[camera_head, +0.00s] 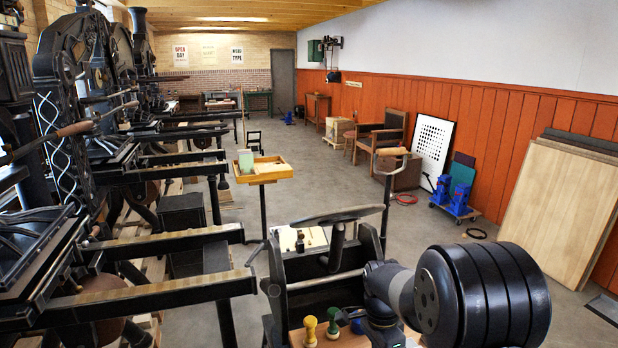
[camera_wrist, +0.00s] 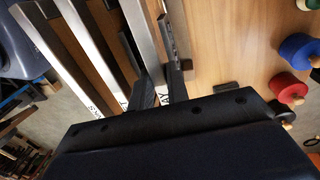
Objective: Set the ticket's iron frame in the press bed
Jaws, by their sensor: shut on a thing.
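In the wrist view my gripper (camera_wrist: 160,88) is shut on the edge of an iron frame (camera_wrist: 143,42), a silver bar running between the dark fingers. Part of a label ending in "AY" shows beside the fingers. Other silver-edged frames (camera_wrist: 97,50) stand alongside to the left, with partly readable labels. I cannot tell which frame the ticket names.
A wooden board (camera_wrist: 225,50) holds colored knobs, red (camera_wrist: 290,88) and blue (camera_wrist: 298,50). A yellow tray (camera_head: 265,172) on a stand carries a small green upright piece. More presses line the left wall. The floor (camera_head: 340,190) in the middle is open.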

